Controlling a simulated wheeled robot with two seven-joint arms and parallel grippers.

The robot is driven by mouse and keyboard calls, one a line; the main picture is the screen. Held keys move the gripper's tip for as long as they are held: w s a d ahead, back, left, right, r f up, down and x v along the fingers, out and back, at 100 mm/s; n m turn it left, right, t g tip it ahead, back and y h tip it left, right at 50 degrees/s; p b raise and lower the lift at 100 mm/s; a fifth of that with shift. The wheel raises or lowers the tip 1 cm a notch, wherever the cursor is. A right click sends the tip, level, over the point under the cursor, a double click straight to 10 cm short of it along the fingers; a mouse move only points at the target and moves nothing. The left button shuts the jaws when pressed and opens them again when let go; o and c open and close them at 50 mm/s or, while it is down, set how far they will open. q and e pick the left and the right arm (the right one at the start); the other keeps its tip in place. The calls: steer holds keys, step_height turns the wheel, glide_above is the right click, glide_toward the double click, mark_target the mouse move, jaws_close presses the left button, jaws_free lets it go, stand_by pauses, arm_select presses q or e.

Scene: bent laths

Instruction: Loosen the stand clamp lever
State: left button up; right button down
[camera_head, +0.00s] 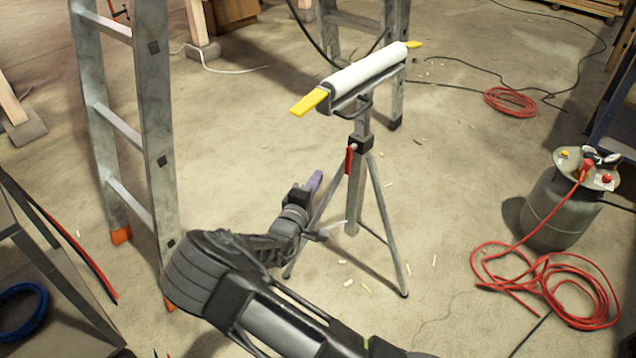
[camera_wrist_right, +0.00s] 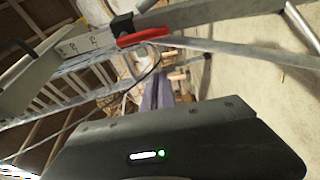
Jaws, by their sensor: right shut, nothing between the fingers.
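The roller stand (camera_head: 360,190) stands upright on its splayed legs on the concrete floor, with a white roller (camera_head: 368,70) on top. Its red clamp lever (camera_head: 349,160) hangs down from the dark clamp collar (camera_head: 361,143). In the right wrist view the red lever (camera_wrist_right: 142,38) shows near the top, beside the stand's post. My right gripper (camera_head: 317,178) has purple fingers and is left of and slightly below the lever, apart from it. The fingers (camera_wrist_right: 155,92) are shut and empty. My left gripper is in neither view.
An aluminium ladder (camera_head: 150,130) stands close on the left. A grey gas cylinder (camera_head: 555,210) and a coiled red hose (camera_head: 560,290) are on the right. Small wood scraps lie around the stand. An orange cable coil (camera_head: 510,101) lies farther back.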

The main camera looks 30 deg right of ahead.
mark_target(350, 159)
steer(key=d+b, duration=0.3)
steer(key=d, duration=0.4)
steer(key=shift+w+d, duration=0.25)
steer(key=shift+w, duration=0.1)
steer(key=shift+s+n+p, duration=0.15)
steer(key=shift+n+p, duration=0.15)
steer(key=shift+p, duration=0.05)
